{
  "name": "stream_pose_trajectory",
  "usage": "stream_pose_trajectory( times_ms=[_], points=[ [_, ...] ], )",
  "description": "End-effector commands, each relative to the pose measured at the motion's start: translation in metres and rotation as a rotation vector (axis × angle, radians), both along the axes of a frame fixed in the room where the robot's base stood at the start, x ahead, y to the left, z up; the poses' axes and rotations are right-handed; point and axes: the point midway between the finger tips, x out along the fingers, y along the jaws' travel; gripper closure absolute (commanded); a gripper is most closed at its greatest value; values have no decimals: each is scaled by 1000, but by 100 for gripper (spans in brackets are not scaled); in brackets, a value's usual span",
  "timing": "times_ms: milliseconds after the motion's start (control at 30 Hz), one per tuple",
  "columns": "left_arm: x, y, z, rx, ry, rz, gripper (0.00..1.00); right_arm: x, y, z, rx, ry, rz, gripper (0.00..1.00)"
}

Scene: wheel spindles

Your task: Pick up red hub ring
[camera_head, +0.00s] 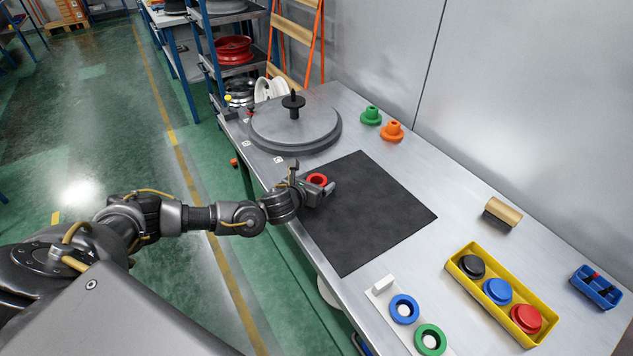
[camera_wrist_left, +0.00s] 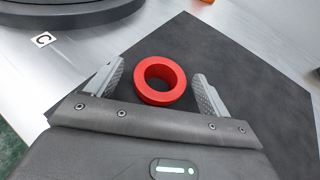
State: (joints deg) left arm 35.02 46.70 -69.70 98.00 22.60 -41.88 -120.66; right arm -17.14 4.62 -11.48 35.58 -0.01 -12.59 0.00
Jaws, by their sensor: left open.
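The red hub ring (camera_head: 317,180) lies on the black mat (camera_head: 385,213) near the mat's far left corner in the head view. My left gripper (camera_head: 313,185) is down at the ring, with its fingers around it. In the left wrist view the ring (camera_wrist_left: 160,81) lies between the two fingers of my left gripper (camera_wrist_left: 158,88), with a gap on each side. The gripper is open and does not hold the ring. My right gripper is not in view.
A round grey plate with a black spindle (camera_head: 293,104) stands just behind the mat. A white holder (camera_head: 380,290) with blue and green rings and a yellow tray (camera_head: 462,283) sit to the right. The mat is otherwise clear.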

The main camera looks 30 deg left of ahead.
Motion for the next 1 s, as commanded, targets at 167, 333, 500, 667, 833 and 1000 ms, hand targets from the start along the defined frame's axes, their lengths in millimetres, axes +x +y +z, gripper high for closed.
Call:
stream_pose_trajectory(
  times_ms=[167,333,500,667,833,1000],
  points=[
    [0,0,0,0,0,-1,21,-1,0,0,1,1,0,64],
    [0,0,0,0,0,0,43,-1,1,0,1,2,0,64],
    [0,0,0,0,0,0,65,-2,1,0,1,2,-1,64],
    [0,0,0,0,0,0,67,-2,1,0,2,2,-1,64],
    [0,0,1,0,0,0,67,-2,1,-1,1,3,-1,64],
    [0,0,11,-1,-2,-1,67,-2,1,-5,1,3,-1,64]
  ],
)
